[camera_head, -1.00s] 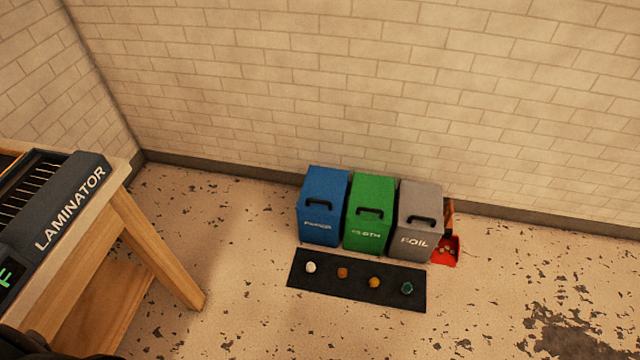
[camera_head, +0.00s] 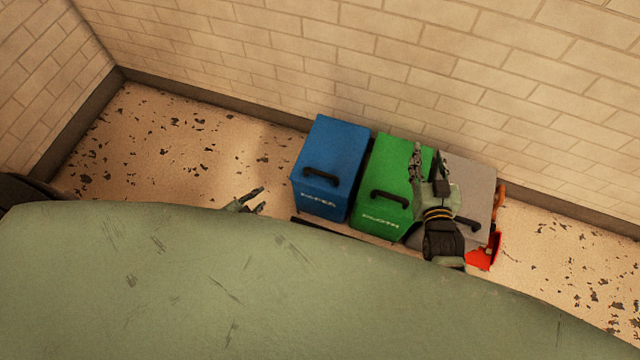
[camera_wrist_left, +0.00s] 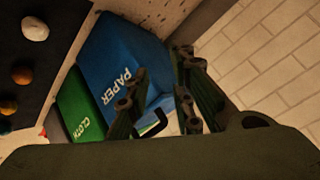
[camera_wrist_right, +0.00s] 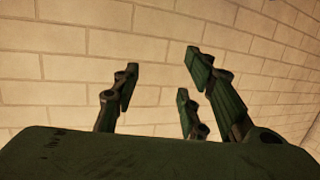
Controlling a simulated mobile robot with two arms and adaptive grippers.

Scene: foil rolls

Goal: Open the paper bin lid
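The blue paper bin (camera_head: 322,192) stands at the left of the row by the wall, its lid (camera_head: 341,138) down and a black handle (camera_head: 321,173) at the lid's front. My left gripper (camera_head: 258,198) is open and empty, low to the left of the blue bin and apart from it. In the left wrist view the paper bin (camera_wrist_left: 125,60) lies ahead of the spread fingers (camera_wrist_left: 155,95), with its handle (camera_wrist_left: 152,125) partly behind them. My right gripper (camera_head: 428,160) is raised in front of the green and grey bins. In the right wrist view its fingers (camera_wrist_right: 160,85) are apart, with only wall beyond.
The green cloth bin (camera_head: 385,185) and the grey foil bin (camera_head: 470,175) stand right of the paper bin. A red dustpan (camera_head: 483,256) is at the far right. A dark mat (camera_wrist_left: 55,20) with small balls lies in front. Floor left of the bins is clear.

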